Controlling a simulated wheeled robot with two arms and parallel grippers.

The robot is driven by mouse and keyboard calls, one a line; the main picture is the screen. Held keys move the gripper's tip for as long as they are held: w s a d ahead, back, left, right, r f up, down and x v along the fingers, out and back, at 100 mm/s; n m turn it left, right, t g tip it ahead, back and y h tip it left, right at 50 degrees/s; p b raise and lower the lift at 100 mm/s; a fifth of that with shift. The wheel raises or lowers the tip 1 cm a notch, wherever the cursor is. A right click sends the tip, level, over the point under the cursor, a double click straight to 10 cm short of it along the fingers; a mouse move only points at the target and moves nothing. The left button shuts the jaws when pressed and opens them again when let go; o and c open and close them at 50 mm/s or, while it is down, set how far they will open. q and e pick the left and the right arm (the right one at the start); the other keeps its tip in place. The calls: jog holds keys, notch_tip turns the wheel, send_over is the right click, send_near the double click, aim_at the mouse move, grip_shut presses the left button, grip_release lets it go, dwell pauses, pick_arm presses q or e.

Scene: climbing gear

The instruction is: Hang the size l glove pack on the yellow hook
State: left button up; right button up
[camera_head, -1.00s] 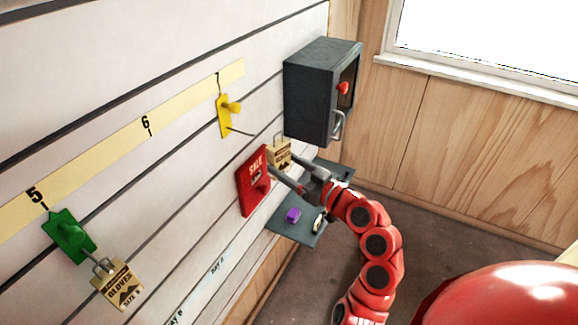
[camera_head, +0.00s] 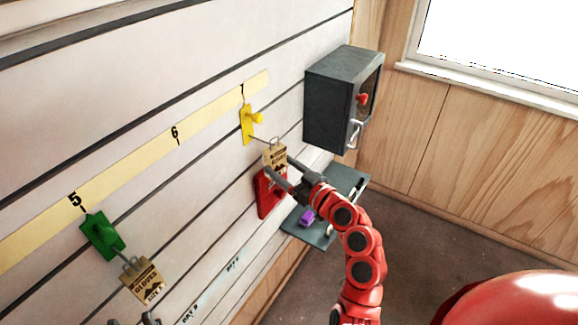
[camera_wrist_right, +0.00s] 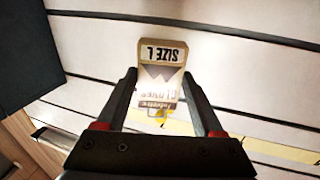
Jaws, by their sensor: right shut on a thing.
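The size L glove pack (camera_head: 275,157), a tan card with a wire loop on top, is held by my right gripper (camera_head: 283,178). In the right wrist view the pack (camera_wrist_right: 162,75) reads "SIZE L" upside down between the two fingers (camera_wrist_right: 165,100). The yellow hook (camera_head: 248,122) is on the slatted wall under the 7 mark, up and left of the pack. Its thin prong points toward the pack's loop; I cannot tell whether they touch. Part of the yellow hook (camera_wrist_right: 161,116) shows beyond the pack. Dark tips, likely my left gripper (camera_head: 133,320), barely show at the bottom edge.
A green hook (camera_head: 102,236) at left bears another glove pack (camera_head: 143,281). A red sale sign (camera_head: 266,195) is on the wall just below my right gripper. A dark box (camera_head: 340,98) is to the right. A grey shelf (camera_head: 322,233) with a purple item (camera_head: 307,217) lies below.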

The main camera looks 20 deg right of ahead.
aim_at(277, 170)
jog(key=shift+w+a+p, duration=0.35)
jog(key=shift+w+a, duration=0.1)
jog(key=shift+w+a+f, duration=0.15)
jog(key=shift+w+f, duration=0.05)
jog(key=shift+w, duration=0.05)
jog(key=shift+w+a+f+b, duration=0.25)
jog(key=shift+w+f+b, duration=0.15)
jog(key=shift+b, duration=0.9)
jog(key=o, duration=1.5)
